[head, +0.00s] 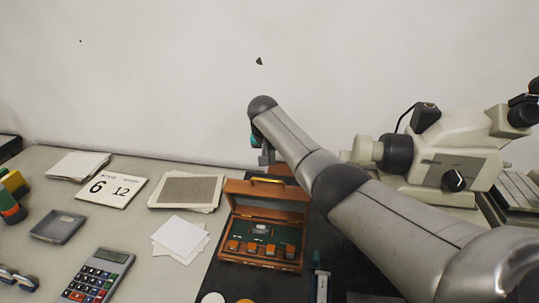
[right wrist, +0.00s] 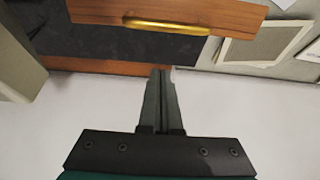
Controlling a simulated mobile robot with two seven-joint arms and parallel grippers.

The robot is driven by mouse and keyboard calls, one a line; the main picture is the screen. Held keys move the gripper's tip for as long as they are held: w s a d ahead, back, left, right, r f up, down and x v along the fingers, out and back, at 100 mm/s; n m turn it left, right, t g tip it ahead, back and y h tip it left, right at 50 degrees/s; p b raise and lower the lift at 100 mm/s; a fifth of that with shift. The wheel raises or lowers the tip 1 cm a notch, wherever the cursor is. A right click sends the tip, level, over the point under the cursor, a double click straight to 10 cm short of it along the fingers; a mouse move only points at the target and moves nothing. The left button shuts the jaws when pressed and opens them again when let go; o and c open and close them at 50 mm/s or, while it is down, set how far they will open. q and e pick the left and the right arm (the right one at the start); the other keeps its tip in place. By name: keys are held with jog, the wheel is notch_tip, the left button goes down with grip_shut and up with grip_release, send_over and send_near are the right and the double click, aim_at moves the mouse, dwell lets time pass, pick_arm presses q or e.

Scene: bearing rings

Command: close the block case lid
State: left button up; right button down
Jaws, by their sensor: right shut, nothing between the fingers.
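The block case (head: 258,262) is a reddish-brown wooden box on the dark mat, with several small orange-brown blocks in its green interior. Its lid (head: 268,205) stands open at the back, raised, with a brass handle (head: 268,180) on its top edge. In the right wrist view the lid (right wrist: 90,12) and its handle (right wrist: 167,25) cross the top. My right gripper (head: 266,158) is behind the lid, near its top edge, and partly hidden by my arm. Its fingers (right wrist: 160,75) are shut and empty, apart from the handle. My left gripper is out of view.
A microscope (head: 450,155) stands at the right, close to my right arm. A calculator (head: 98,275), a grey tray (head: 58,227), a calendar card (head: 112,190) and papers (head: 180,236) lie left of the case. The wall is behind the table.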

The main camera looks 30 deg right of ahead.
aim_at(269, 187)
jog(key=shift+s+a+f+p, duration=0.15)
jog(key=shift+s+f+p, duration=0.1)
jog(key=shift+f, duration=0.2)
jog(key=shift+s+a+f+p, duration=0.1)
jog(key=shift+f+p, duration=0.15)
jog(key=shift+f, duration=0.15)
jog(key=shift+s+a+f+p, duration=0.2)
jog(key=shift+s+a+p, duration=0.5)
jog(key=shift+s, duration=0.25)
